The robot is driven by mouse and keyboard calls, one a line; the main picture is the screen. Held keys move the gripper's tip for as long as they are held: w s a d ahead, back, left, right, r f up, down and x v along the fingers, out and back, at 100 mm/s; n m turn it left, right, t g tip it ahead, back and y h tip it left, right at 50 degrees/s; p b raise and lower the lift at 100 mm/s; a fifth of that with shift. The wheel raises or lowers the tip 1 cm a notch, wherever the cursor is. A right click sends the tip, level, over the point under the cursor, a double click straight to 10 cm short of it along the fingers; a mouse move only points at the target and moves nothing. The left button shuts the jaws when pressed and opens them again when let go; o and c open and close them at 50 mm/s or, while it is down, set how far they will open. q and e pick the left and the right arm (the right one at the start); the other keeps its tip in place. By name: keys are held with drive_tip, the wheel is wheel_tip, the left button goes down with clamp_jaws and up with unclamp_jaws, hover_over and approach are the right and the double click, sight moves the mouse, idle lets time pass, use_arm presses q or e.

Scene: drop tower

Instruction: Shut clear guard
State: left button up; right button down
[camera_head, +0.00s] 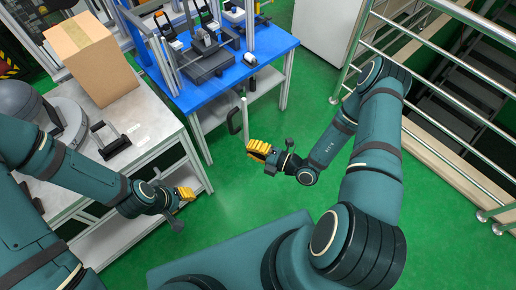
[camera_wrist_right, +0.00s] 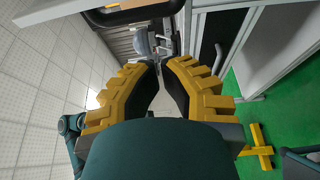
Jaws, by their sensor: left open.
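The drop tower (camera_head: 206,50) stands on the blue table (camera_head: 272,43). A pale upright edge (camera_head: 245,112) with a dark handle (camera_head: 234,121) sticks out in front of the table; it looks like the clear guard standing swung open, but its pane hardly shows. A dark handle (camera_wrist_right: 219,59) also shows right of the fingers in the right wrist view. My right gripper (camera_head: 259,149) is just below and right of the guard's edge, apart from the handle. In the wrist view its fingers (camera_wrist_right: 160,66) have a narrow gap with nothing seen between them. My left gripper (camera_head: 187,193) is open and empty beside the grey bench.
The grey bench (camera_head: 158,117) at left carries a cardboard box (camera_head: 93,60), a round grey machine and a black-handled part (camera_head: 110,139). Metal railings (camera_head: 432,60) and stairs are at right. A white cabinet (camera_head: 325,30) stands behind. Green floor (camera_head: 240,195) is free between my arms.

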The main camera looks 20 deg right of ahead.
sight(233, 131)
drive_tip(key=shift+w+a, duration=0.15)
drive_tip(key=shift+w, duration=1.35)
drive_tip(key=shift+w+a, duration=0.1)
drive_tip(key=shift+w, duration=1.4)
drive_tip(key=shift+d, duration=0.1)
